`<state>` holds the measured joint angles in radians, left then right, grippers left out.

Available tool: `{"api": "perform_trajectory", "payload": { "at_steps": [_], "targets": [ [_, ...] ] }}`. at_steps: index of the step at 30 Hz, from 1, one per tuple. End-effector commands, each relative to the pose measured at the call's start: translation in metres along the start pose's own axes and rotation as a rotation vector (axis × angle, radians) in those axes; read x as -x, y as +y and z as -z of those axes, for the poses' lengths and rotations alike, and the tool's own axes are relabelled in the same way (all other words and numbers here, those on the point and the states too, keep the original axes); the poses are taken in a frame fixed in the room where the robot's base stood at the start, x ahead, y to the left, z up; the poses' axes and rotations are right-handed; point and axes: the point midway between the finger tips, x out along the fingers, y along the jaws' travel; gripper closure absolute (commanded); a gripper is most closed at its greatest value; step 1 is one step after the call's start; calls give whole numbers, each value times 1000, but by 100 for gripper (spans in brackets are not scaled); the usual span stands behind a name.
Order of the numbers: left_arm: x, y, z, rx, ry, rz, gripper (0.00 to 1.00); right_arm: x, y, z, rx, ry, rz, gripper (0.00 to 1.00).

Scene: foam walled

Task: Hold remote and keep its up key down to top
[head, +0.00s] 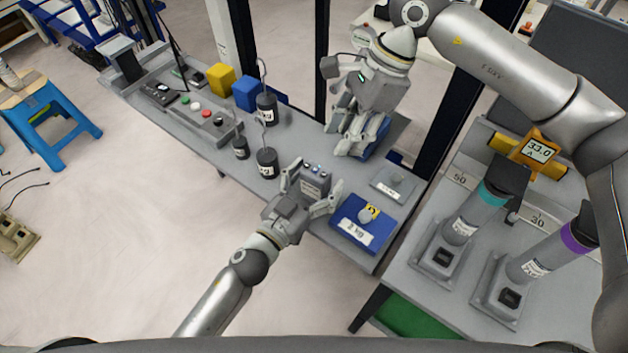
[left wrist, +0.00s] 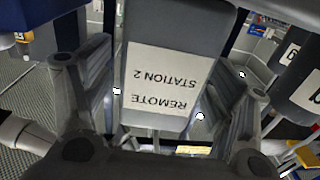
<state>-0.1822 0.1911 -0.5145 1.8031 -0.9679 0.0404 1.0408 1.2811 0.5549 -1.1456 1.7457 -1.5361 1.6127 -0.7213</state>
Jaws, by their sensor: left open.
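The remote (head: 316,182) is a dark grey box near the front edge of the grey bench, with small light and blue keys on its top; I cannot tell which is the up key. My left gripper (head: 312,194) is open around it, one finger on each side. In the left wrist view the remote (left wrist: 165,65) shows a white label, "REMOTE STATION 2", between the spread fingers, with gaps beside it. My right gripper (head: 350,140) hangs fingers down farther back over the bench, near a blue object; its opening is unclear.
Dark weights (head: 267,162) stand left of the remote. A blue block with a 2 kg label (head: 352,234) and a grey plate (head: 394,184) lie to the right. A button panel (head: 200,112) is farther left. Two tilted cylinders (head: 475,212) stand on the right table. A dark post rises behind.

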Motion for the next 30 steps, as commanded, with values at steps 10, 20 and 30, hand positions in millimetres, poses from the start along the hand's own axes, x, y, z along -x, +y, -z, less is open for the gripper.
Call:
{"api": "perform_trajectory", "payload": {
  "at_steps": [10,20,30],
  "targets": [
    [0,0,0,0,0,0,61,0,0,0,0,0,0,64],
    [0,0,0,0,0,0,75,0,0,0,0,0,0,93],
    [0,0,0,0,0,0,75,0,0,0,0,0,0,100]
  ]
}}
